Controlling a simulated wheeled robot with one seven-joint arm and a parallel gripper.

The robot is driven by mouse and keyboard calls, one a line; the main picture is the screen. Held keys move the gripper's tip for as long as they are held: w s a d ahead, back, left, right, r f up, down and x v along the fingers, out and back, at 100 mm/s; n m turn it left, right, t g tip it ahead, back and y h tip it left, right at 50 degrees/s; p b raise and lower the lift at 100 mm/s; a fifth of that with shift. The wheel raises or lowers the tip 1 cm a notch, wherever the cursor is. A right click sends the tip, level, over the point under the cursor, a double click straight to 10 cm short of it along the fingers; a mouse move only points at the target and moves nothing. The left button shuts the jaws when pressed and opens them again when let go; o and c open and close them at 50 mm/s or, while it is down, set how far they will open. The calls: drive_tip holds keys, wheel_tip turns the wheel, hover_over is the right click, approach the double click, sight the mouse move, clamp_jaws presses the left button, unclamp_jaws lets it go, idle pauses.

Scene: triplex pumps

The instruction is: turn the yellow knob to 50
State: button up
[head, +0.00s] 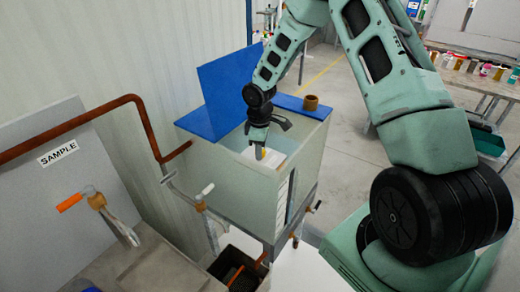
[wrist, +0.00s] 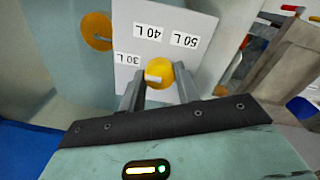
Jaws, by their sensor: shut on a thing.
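The yellow knob (wrist: 160,70) shows in the wrist view on a white dial plate (wrist: 190,18) with upside-down labels 30 L, 40 L and 50 L. A short white mark on the knob lies toward its left side, the side of the 30 L label. My gripper (wrist: 158,80) has one finger on each side of the knob and is shut on it. In the head view my gripper (head: 259,143) reaches down into the pale tank, with a bit of the yellow knob (head: 263,153) showing at its tip; most of the plate is hidden there.
The pale tank (head: 235,185) has a raised blue lid (head: 228,85) behind my wrist and a brown ring (head: 311,103) on its blue rim. An orange disc (wrist: 97,31) sits left of the plate. A rusty pipe (head: 95,118) and SAMPLE panel (head: 40,135) stand at left.

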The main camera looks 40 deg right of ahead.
drive_tip(key=m+b, duration=0.1)
drive_tip(key=m, duration=0.1)
drive_tip(key=shift+f+m+b, duration=0.1)
drive_tip(key=shift+m+b, duration=0.3)
drive_tip(key=m+b, duration=0.2)
drive_tip(key=m, duration=0.2)
drive_tip(key=shift+w+m, duration=0.1)
drive_tip(key=shift+m, duration=0.2)
drive_tip(key=m+b, duration=0.2)
drive_tip(key=m, duration=0.8)
drive_tip(key=shift+m, duration=0.4)
drive_tip(key=m, duration=0.5)
drive_tip(key=shift+r+g, duration=0.2)
drive_tip(key=shift+g, duration=0.1)
drive_tip(key=o, duration=1)
